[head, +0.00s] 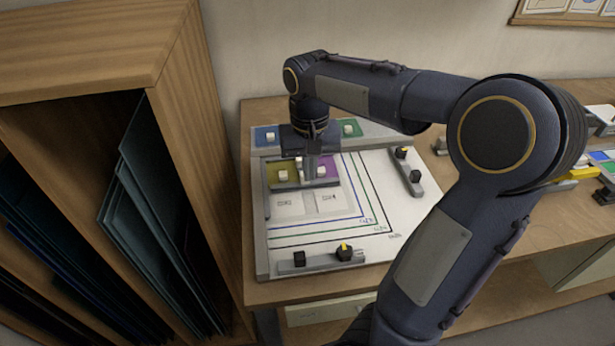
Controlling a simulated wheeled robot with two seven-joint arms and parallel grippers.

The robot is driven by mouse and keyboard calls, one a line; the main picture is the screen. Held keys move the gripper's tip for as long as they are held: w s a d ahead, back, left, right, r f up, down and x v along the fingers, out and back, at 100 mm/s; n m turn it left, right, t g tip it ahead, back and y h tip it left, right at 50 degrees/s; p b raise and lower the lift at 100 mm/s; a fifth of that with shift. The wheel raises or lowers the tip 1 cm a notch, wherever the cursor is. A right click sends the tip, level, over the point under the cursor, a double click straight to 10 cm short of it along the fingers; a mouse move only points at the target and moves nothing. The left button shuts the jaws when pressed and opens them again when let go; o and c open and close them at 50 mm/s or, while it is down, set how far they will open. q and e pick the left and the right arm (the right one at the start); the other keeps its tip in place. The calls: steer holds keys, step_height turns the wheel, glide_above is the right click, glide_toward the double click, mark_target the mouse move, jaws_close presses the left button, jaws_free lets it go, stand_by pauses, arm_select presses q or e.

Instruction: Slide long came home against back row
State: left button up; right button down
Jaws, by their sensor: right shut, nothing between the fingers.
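The back row is an olive pane (282,172) and a purple pane (329,168), side by side on the white board (385,222), each with a pale knob. A thin grey strip, seemingly the long came (328,184), runs along the row's front edge. I cannot tell whether it touches the panes. My right gripper (309,178) points down over the middle of the row, near this strip. It is shut and empty, and it hides part of the seam between the panes. My left gripper is out of view.
Blue (265,136) and green (350,128) panes lie on a ledge behind the board. Grey bars with dark knobs lie at the board's right (411,178) and front (320,262). A wooden rack (190,120) stands close at left. The board's middle front is clear.

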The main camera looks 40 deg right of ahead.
mark_target(305, 186)
step_height(305, 186, down, 8)
steer(key=shift+s+a+f, duration=0.1)
steer(key=shift+s+f, duration=0.05)
steer(key=w, duration=0.1)
steer(key=w+d, duration=0.1)
steer(key=shift+w+d+f, duration=0.2)
steer(key=shift+w+f, duration=0.1)
steer(key=shift+f, duration=0.05)
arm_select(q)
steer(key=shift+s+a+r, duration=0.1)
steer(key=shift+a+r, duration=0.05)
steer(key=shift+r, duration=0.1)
arm_select(e)
steer(key=shift+w+d, duration=0.25)
steer(key=shift+w, duration=0.25)
steer(key=shift+w+d+r+p, duration=0.1)
steer(key=shift+w+d+p, duration=0.15)
steer(key=shift+w+p, duration=0.15)
steer(key=shift+w+d, duration=0.25)
steer(key=shift+w, duration=0.25)
steer(key=shift+s, duration=0.1)
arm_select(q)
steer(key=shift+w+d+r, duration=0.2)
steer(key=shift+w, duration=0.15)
arm_select(e)
steer(key=shift+s+a, duration=0.1)
